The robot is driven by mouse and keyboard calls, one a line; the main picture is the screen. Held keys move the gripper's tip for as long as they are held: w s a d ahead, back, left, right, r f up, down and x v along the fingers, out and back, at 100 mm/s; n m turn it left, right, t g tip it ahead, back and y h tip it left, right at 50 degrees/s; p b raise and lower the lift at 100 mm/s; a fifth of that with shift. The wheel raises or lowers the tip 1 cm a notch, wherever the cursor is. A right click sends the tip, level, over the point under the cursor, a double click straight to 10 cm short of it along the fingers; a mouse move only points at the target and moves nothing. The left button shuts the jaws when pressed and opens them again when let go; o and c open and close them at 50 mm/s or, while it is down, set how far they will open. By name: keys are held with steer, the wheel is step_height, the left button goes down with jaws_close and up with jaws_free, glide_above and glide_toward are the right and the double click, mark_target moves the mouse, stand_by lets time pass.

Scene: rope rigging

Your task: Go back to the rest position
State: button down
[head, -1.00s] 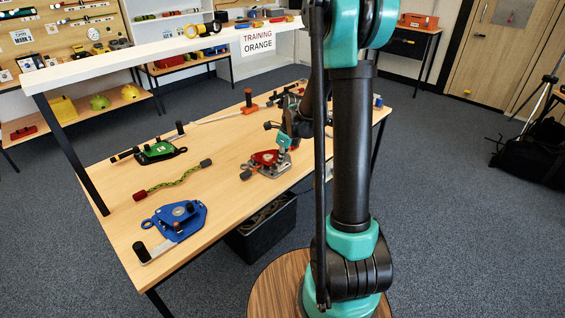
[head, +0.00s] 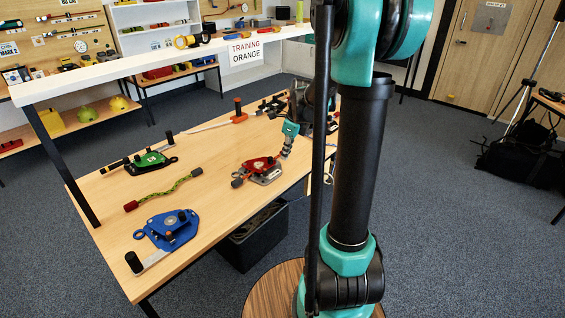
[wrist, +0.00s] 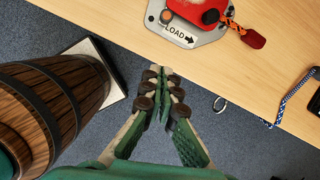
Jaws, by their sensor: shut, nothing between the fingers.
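My gripper (wrist: 162,75) is shut and empty, with its fingertips together in the wrist view. It appears over the floor beside the table edge, apart from the red device. In the head view my gripper (head: 285,152) is small and partly hidden, to the right of the red device (head: 259,165). That device sits on a grey metal plate on the wooden table (head: 215,190). In the wrist view the red device (wrist: 200,10) shows at the top, on a plate marked LOAD (wrist: 178,34).
A blue device (head: 170,228), a green device (head: 150,162) and a green-yellow rope (head: 165,192) lie on the table. A white overhead shelf (head: 140,70) runs along it. A black bin (head: 252,235) stands below. A wooden barrel-like stand (wrist: 55,105) is at the left in the wrist view.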

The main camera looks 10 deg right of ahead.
steer(key=s+f+n+t+h, duration=0.1)
steer(key=s+f+n, duration=0.2)
steer(key=s+n, duration=0.8)
steer(key=s+f+n+t+h, duration=0.1)
steer(key=s+f+n, duration=0.1)
steer(key=s+n, duration=0.9)
steer(key=shift+s+f+n, duration=0.25)
steer(key=shift+f+n, duration=0.15)
steer(key=shift+n, duration=1.4)
steer(key=shift+a, duration=0.1)
